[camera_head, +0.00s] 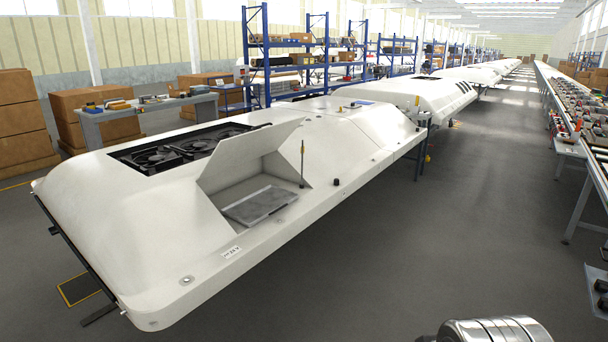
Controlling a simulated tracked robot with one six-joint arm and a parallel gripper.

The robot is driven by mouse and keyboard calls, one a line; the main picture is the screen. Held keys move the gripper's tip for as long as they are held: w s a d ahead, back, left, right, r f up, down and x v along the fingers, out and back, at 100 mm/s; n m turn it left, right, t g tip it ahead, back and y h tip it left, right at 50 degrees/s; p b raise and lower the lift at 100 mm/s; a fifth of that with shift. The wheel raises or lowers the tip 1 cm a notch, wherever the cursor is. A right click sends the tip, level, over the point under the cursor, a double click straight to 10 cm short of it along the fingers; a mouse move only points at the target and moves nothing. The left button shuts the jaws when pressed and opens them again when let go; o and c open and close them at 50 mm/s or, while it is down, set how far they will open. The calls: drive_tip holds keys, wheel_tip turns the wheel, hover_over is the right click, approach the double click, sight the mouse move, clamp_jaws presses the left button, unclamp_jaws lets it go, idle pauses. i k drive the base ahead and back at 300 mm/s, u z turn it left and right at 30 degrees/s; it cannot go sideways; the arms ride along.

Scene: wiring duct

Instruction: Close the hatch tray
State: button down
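A long white housing (110,225) stands across the left and middle of the view. A hatch is open in its sloped near side. The white hatch lid (245,158) stands raised and tilted at the back left of the opening. A flat grey tray (258,205) lies at the bottom of the opening, on the near side of the lid. Nothing is seen on the tray. I cannot see my gripper in this view.
A thin dark rod (302,164) stands upright just right of the opening. Black fans (165,153) sit in the housing's top behind the lid. Grey floor (430,240) is clear between the housing and the loaded conveyor (590,130) at right.

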sight(255, 208)
drive_tip(key=u, duration=0.2)
drive_tip(key=i, duration=1.9)
drive_tip(key=u, duration=0.6)
drive_tip(key=i, duration=1.5)
drive_tip(key=u, duration=0.35)
